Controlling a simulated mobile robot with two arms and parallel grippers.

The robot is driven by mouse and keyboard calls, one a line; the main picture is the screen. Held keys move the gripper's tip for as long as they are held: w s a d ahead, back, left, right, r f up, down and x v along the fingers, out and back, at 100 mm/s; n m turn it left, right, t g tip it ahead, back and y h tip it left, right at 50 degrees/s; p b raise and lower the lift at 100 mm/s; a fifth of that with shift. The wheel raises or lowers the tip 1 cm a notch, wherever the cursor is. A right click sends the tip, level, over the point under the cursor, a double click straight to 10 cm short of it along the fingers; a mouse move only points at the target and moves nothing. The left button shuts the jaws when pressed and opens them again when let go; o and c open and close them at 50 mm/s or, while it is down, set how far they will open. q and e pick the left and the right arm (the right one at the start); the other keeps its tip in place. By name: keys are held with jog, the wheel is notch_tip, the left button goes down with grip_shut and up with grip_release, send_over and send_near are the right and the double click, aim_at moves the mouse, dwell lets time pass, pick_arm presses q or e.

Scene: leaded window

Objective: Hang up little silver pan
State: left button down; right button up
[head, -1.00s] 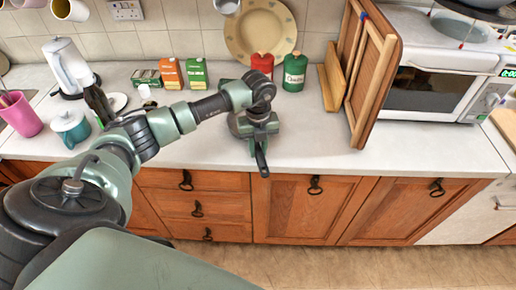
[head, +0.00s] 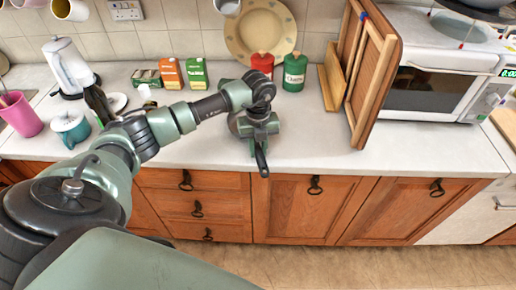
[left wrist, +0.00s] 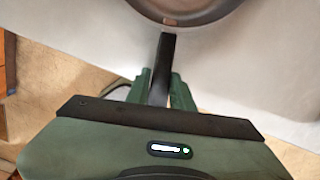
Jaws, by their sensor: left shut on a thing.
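My left gripper (head: 260,143) is over the front part of the worktop in the head view, with its fingers pointing down. In the left wrist view the green fingers (left wrist: 161,92) are shut on the black handle (left wrist: 166,50) of a pan. The pan's round body (left wrist: 185,14) shows only in part at the top of that view, with a greyish rim and a darker inside. In the head view my wrist and gripper hide most of the pan. I cannot tell whether the pan touches the worktop. My right gripper is out of view.
The white worktop (head: 310,135) is clear around the gripper. Behind stand a red canister (head: 262,65), a green canister (head: 295,72) and a cream plate (head: 258,32). Wooden boards (head: 375,80) and a microwave (head: 432,88) are at the right. A silvery vessel (head: 228,6) hangs at the top edge.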

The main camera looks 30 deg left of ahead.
pick_arm(q)
jog(key=shift+r, duration=0.1)
dwell(0.4)
jog(key=shift+r+p, duration=1.75)
jog(key=shift+r, duration=0.7)
